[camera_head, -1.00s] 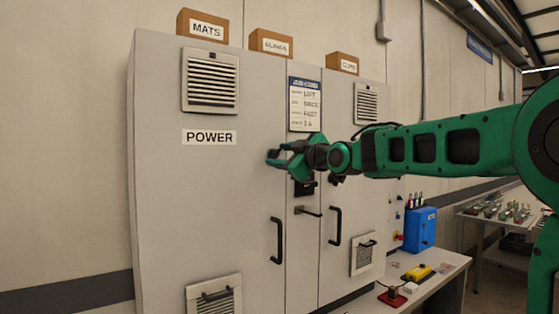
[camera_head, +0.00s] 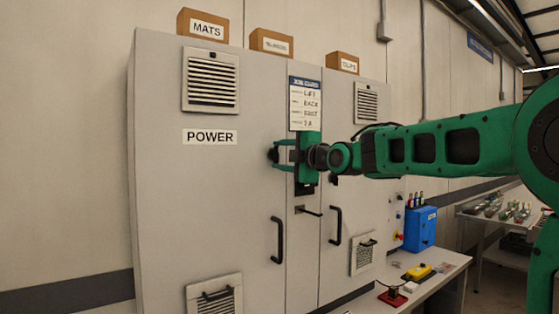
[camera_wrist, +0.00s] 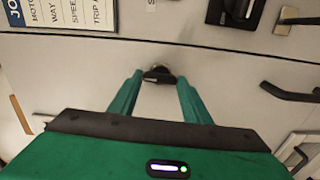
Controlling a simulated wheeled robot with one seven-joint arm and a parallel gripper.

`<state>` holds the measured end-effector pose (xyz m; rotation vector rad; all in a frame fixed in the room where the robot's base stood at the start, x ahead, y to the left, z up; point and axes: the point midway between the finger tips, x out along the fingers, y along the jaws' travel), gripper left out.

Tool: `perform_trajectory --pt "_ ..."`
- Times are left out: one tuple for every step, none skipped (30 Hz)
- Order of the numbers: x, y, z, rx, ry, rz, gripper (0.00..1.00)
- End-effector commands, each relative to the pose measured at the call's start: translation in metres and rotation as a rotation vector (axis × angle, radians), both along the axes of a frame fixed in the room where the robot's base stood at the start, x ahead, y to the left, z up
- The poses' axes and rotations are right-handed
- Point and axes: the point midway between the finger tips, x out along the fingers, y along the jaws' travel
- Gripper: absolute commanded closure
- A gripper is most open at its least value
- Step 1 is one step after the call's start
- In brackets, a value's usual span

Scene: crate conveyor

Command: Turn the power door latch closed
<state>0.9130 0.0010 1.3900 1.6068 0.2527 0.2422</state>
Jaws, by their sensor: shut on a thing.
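The power door latch (camera_wrist: 157,76) is a small black handle on a round silver base, on the grey door marked POWER (camera_head: 209,137). It lies near the door's right edge, and in the wrist view it shows crosswise between the tips of my green fingers. My gripper (camera_wrist: 160,79) is shut on it, with one finger on each side. In the head view my gripper (camera_head: 277,154) reaches the door from the right, its palm upright against the cabinet front. The fingers largely hide the latch there.
A black pull handle (camera_head: 277,241) is lower on the power door, and another (camera_head: 335,226) is on the right door. A lever (camera_head: 308,211) sticks out of the middle panel, below my gripper. A label sheet (camera_head: 305,104) hangs just above.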

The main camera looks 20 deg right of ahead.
Motion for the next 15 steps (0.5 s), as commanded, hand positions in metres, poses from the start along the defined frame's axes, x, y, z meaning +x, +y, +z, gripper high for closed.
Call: perform_trajectory --pt "0.0003 0.0018 -0.0037 -0.014 0.003 0.003 0.79" --pt "0.0002 0.0019 -0.0037 -0.02 0.001 0.003 0.79" --pt "0.0003 0.002 -0.0039 -0.028 -0.002 0.004 0.79" --pt "0.0003 0.002 -0.004 -0.034 -0.003 0.004 0.79" --pt "0.0003 0.0021 -0.0041 -0.038 -0.004 0.004 0.79" --pt "0.0003 0.0022 -0.0042 -0.042 -0.006 0.004 0.79" --pt "0.0002 0.0022 -0.0043 -0.044 -0.006 0.004 0.79" --pt "0.0003 0.0023 -0.0044 -0.046 -0.007 0.004 0.79" --pt "0.0003 0.0023 -0.0045 -0.047 -0.007 0.004 0.79" --pt "0.0003 0.0024 -0.0046 -0.048 -0.006 0.005 0.79" --pt "0.0003 0.0024 -0.0046 -0.049 -0.007 0.005 0.79" --pt "0.0004 0.0025 -0.0047 -0.049 -0.007 0.005 0.79" --pt "0.0004 0.0025 -0.0048 -0.049 -0.007 0.005 0.79" --pt "0.0003 0.0026 -0.0049 -0.049 -0.007 0.005 0.79" --pt "0.0003 0.0026 -0.005 -0.049 -0.007 0.005 0.79"
